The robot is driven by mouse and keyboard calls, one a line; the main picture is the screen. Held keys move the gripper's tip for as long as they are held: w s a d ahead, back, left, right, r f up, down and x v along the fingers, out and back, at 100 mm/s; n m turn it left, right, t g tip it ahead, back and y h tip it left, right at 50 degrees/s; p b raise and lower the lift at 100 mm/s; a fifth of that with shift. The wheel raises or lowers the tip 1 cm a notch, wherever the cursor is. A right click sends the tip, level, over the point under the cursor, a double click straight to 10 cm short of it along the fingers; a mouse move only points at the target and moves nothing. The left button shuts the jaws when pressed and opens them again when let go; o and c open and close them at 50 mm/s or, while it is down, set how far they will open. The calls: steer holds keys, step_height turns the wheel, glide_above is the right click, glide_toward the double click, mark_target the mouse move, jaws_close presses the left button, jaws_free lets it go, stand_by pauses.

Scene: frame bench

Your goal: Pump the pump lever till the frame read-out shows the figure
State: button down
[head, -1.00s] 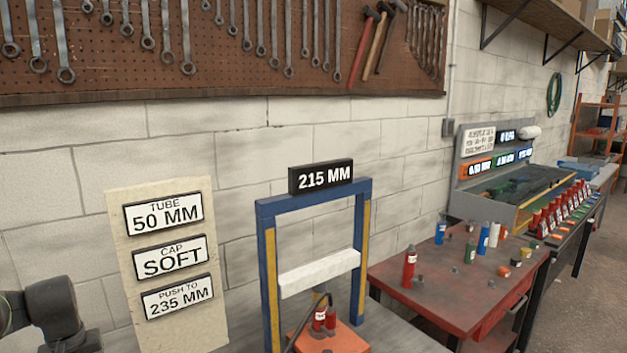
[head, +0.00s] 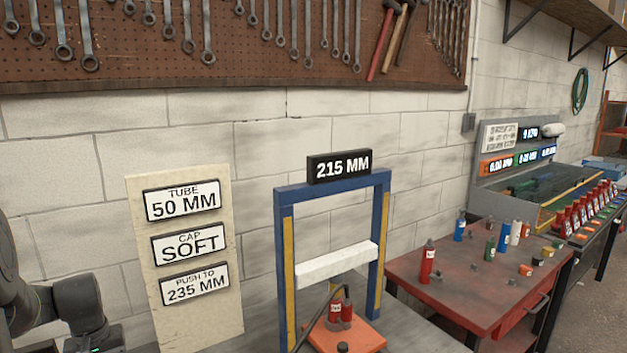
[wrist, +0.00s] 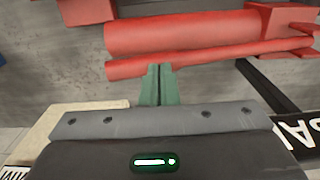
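The frame read-out (head: 339,167) shows 215 MM on top of the blue press frame (head: 284,245). The board's lowest plate (head: 195,284) reads PUSH TO 235 MM. In the wrist view, a thick red cylinder (wrist: 190,36) lies across the top with a thin red rod (wrist: 215,54) along its near side. These may be the pump and its lever, but I cannot be sure. My gripper (wrist: 158,68) has its green fingers together, their tips at the rod's edge. I cannot tell whether they touch it. The gripper is out of the head view.
A white crossbar (head: 337,262) spans the frame above an orange plate (head: 360,338) with red cylinders and a black hose. A red table (head: 440,290) with bottles stands to the right. In the wrist view, a black sign (wrist: 303,135) with white letters is at the right.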

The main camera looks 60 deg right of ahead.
step_height(320, 180, down, 4)
steer(key=shift+f+b, duration=0.25)
steer(key=shift+b, duration=0.95)
step_height(320, 180, up, 8)
steer(key=p, duration=0.6)
steer(key=shift+r, duration=0.2)
steer(key=shift+f, duration=0.1)
step_height(320, 180, down, 9)
steer(key=b, duration=0.6)
step_height(320, 180, up, 9)
steer(key=p, duration=0.6)
